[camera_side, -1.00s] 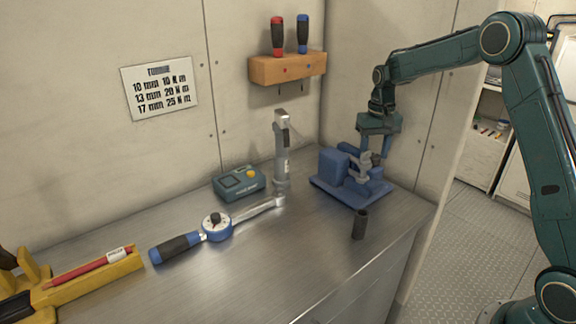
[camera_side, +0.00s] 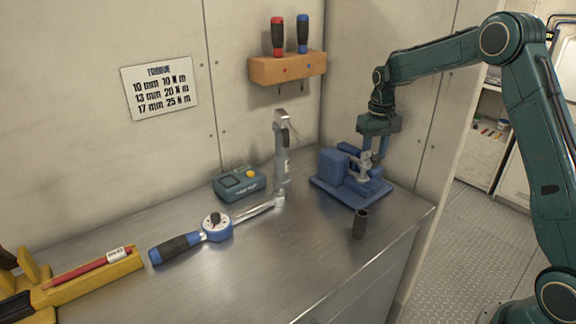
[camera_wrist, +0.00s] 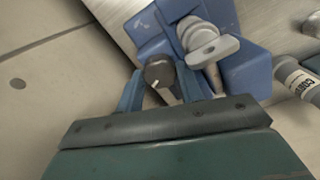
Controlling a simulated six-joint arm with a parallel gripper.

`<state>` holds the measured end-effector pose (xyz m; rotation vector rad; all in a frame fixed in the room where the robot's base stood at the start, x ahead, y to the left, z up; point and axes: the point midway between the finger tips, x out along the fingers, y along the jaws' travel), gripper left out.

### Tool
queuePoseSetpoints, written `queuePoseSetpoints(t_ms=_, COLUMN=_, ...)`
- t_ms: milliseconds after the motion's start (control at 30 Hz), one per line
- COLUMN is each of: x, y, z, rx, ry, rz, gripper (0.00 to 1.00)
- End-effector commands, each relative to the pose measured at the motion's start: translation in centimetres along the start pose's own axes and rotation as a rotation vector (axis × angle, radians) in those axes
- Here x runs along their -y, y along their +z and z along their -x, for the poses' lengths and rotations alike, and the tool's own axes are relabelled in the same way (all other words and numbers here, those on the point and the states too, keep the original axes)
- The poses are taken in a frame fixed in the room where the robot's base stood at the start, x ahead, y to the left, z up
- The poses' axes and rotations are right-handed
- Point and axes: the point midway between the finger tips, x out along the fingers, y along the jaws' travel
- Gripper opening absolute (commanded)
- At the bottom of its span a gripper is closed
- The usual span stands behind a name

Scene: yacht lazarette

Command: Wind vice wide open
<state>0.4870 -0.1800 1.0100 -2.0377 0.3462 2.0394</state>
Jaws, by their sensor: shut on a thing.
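The blue vice (camera_side: 328,166) sits on its flat blue base at the right end of the steel bench. A grey metal fitting (camera_side: 364,166) stands at its jaws; the wrist view shows its round body and flat tab (camera_wrist: 216,50). I cannot tell how wide the jaw gap is. My gripper (camera_side: 374,156) points down at the vice's far right side. In the wrist view my gripper (camera_wrist: 160,86) has its two blue fingers around a dark round knob (camera_wrist: 158,72) with a white mark, and is shut on it. The knob is hidden in the side view.
A dark socket (camera_side: 360,223) stands in front of the vice. A torque wrench (camera_side: 180,246), a teal box (camera_side: 239,184) and an upright grey tool (camera_side: 282,150) are to the left. A screwdriver rack (camera_side: 288,68) hangs on the wall behind. The front middle bench is clear.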

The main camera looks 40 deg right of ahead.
Motion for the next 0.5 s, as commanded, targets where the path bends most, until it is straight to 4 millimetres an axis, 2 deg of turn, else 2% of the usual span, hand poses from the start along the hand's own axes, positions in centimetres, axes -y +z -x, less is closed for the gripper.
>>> queuePoseSetpoints(t_ms=200, x=0.04, y=-0.05, z=0.05, rx=-0.002, ry=0.0, rz=0.099, gripper=0.14)
queuePoseSetpoints(t_ms=500, x=0.04, y=-0.07, z=0.05, rx=-0.003, ry=0.0, rz=0.108, gripper=0.14)
